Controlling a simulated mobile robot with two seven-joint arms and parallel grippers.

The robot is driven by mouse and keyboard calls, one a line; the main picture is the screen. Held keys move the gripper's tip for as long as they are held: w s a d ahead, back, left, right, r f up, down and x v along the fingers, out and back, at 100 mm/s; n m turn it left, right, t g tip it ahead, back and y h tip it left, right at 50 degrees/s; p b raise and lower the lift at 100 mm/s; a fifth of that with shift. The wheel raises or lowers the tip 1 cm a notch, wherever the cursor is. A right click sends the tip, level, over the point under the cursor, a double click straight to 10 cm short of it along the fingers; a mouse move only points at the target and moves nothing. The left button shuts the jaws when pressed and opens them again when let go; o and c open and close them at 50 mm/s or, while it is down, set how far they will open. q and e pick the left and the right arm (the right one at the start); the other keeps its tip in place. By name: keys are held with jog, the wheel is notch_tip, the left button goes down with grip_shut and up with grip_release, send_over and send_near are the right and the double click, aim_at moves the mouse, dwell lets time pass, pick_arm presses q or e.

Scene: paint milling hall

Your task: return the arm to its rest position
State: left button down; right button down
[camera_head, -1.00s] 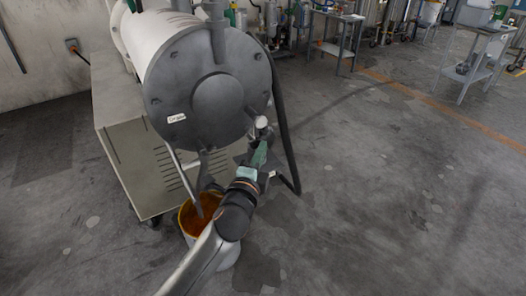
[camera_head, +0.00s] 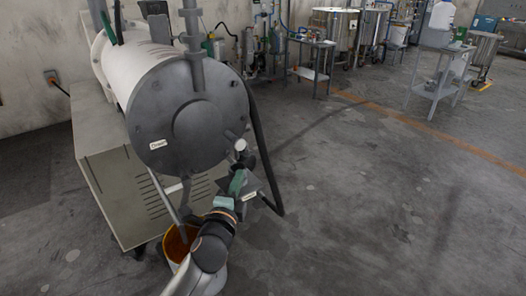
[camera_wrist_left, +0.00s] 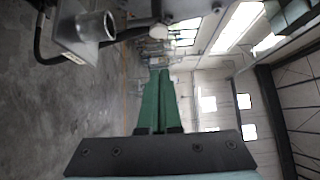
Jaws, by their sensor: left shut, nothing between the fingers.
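My left arm comes up from the bottom of the head view. Its left gripper (camera_head: 238,180) has green fingers held together, shut and empty, in front of the mill's lower right side, just below a small metal valve (camera_head: 240,145). The wrist view shows the two green fingers (camera_wrist_left: 159,75) side by side, with nothing between them. The mill (camera_head: 197,130) is a grey and white drum on a beige cabinet. A bucket (camera_head: 170,243) with orange-brown contents stands below it, partly hidden by my arm. My right gripper is not in view.
A dark hose (camera_head: 262,150) hangs at the mill's right side, close to my gripper. Open grey floor (camera_head: 370,210) lies to the right. Metal tables (camera_head: 440,80) and steel vessels (camera_head: 335,28) stand farther back. In the wrist view, a metal pipe end (camera_wrist_left: 97,27) shows at upper left.

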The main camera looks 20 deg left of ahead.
pick_arm(q)
jog(key=s+d+f+n+g+h, duration=0.1)
jog(key=s+f+n+g, duration=0.15)
jog(key=s+f, duration=0.4)
jog(key=s+d+f+n+g+h, duration=0.1)
jog(key=s+f+n+g, duration=0.2)
jog(key=f, duration=0.7)
jog(key=s+d+f+n+g+h, duration=0.1)
jog(key=s+f+n, duration=0.3)
jog(key=s, duration=0.5)
jog(key=s+d+f+n+g+h, duration=0.1)
jog(key=s+f+n+g, duration=0.1)
jog(key=s+f+n, duration=0.3)
jog(key=s+f, duration=0.3)
jog(key=s, duration=0.2)
jog(key=shift+s+d, duration=0.25)
jog(key=shift+d, duration=0.05)
